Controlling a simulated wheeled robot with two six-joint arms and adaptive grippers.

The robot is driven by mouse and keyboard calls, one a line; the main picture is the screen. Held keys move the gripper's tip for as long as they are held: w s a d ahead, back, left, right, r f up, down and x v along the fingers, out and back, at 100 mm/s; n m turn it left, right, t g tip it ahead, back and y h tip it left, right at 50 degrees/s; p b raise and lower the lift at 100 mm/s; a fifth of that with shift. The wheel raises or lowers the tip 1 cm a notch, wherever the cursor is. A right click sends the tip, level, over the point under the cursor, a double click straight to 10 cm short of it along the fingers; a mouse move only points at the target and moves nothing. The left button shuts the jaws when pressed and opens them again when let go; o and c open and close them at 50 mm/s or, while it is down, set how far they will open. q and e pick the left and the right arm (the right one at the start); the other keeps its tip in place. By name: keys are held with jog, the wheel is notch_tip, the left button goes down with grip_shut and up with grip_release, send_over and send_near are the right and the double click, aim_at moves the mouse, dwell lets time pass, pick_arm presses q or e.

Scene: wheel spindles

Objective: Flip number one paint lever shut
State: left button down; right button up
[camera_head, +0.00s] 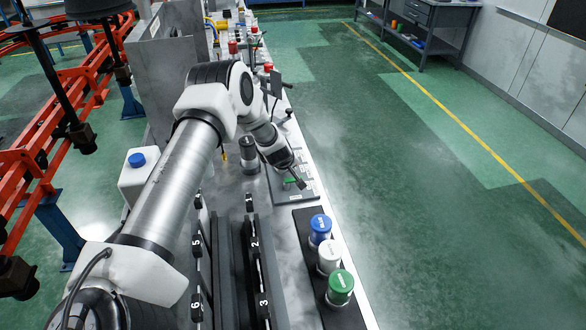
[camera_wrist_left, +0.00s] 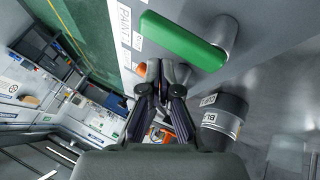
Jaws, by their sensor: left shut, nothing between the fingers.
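A green paint lever (camera_wrist_left: 185,40) shows large at the top of the left wrist view, on a rounded grey mount. A label reading "PAINT" (camera_wrist_left: 125,17) is on the panel beside it. In the head view the green lever (camera_head: 291,181) is small, on the grey panel (camera_head: 298,197) beyond the paint cans. My left gripper (camera_head: 297,182) reaches down beside it. In the wrist view my shut, empty left gripper (camera_wrist_left: 163,75) has its fingertips just below the lever; I cannot tell whether they touch. The lever's number and exact position are not readable. My right gripper is not in view.
A dark labelled cylinder (camera_wrist_left: 222,122) stands close to the left gripper; it also shows in the head view (camera_head: 248,155). Blue (camera_head: 320,229), white (camera_head: 329,257) and green (camera_head: 340,287) cans stand in front. A white jug (camera_head: 138,178) and numbered rails (camera_head: 250,240) are left.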

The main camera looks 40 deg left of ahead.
pick_arm(q)
jog(key=shift+s+a, duration=0.1)
jog(key=shift+a, duration=0.15)
jog(key=shift+r, duration=0.1)
jog(key=v, duration=1.2)
jog(key=shift+d, duration=0.1)
